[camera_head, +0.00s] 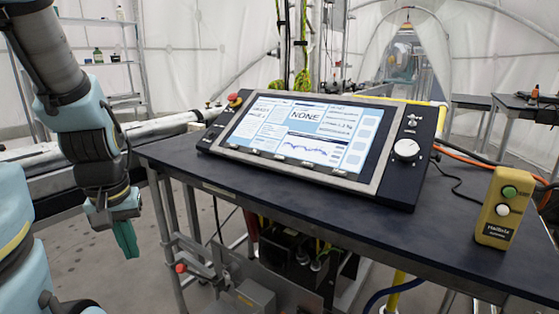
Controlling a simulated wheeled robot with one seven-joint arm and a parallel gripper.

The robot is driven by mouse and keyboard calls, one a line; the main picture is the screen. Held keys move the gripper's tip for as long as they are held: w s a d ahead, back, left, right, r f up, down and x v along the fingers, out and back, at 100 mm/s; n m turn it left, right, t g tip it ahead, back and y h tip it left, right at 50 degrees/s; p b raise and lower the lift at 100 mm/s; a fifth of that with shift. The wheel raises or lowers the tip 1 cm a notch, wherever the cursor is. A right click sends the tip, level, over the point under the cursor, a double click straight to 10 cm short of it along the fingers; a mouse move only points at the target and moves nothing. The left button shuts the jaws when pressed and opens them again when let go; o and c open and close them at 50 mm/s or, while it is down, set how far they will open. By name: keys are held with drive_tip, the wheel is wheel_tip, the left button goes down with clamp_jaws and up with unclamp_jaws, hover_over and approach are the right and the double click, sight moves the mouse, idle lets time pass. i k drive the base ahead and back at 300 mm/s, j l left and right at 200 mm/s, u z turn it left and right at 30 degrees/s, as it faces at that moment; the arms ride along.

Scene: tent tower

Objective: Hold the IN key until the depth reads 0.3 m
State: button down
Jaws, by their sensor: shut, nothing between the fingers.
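A dark control console (400,186) with a tilted screen (304,130) stands on the dark table. The screen shows "NONE" in large letters, a wavy blue trace and small text; I cannot read a depth. Several small keys (307,164) sit along the screen's lower edge. Their labels are too small to read, so I cannot tell which is the IN key. My gripper (126,240) hangs at the left, pointing down, shut and empty. It is left of the table's edge, apart from the console.
The table (300,205) has bare room in front of the console. A red knob (235,101) is at the console's left corner and a white dial (406,149) on its right. A yellow box (497,208) with green and white buttons stands at the right. Cables lie behind it.

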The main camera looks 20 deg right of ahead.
sight(253, 151)
drive_tip(key=z, duration=1)
